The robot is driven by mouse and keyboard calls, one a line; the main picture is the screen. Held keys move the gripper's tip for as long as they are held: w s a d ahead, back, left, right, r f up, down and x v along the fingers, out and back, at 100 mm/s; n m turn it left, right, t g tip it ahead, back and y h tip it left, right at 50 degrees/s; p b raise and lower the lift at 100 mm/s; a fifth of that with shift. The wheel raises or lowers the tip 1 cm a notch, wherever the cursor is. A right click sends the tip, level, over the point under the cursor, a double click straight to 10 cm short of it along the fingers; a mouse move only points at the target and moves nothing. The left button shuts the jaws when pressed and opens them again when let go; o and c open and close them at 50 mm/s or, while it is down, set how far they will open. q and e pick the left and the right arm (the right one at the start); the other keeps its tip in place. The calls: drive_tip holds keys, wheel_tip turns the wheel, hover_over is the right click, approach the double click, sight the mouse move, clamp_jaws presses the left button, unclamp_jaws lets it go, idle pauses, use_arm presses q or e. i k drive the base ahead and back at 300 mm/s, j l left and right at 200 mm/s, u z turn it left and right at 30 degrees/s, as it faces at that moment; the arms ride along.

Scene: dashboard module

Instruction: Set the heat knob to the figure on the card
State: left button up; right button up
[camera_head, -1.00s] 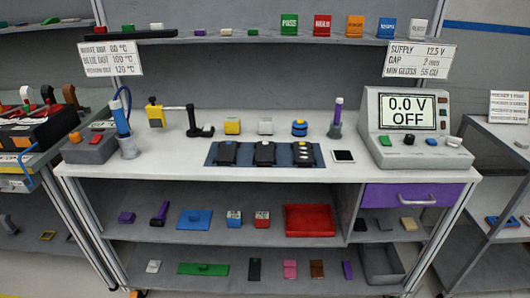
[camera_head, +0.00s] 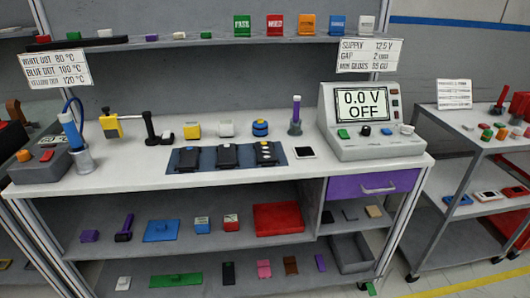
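A white card (camera_head: 55,68) at the upper left reads white dot 80 °C, blue dot 100 °C, yellow dot 120 °C. Below it, at the bench's left end, a grey box (camera_head: 38,172) carries an orange knob (camera_head: 24,156) and a red button (camera_head: 47,155). The orange knob may be the heat knob; no scale or setting on it is readable. A blue tool (camera_head: 70,130) with a cable stands in a grey holder beside the box. Three dark modules lie on a blue mat (camera_head: 290,153); the right one (camera_head: 266,153) has pale dots, their colours unclear. Neither gripper is in view.
The power supply (camera_head: 340,145) at the bench's right reads 0.0 V OFF, with a black knob between buttons. A second card (camera_head: 369,56) gives supply, gap and gloss figures. A purple drawer (camera_head: 345,187) is shut. A grey cart (camera_head: 470,150) stands right, with floor between.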

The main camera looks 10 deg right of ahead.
sight(23, 155)
drive_tip(key=u, duration=1.25)
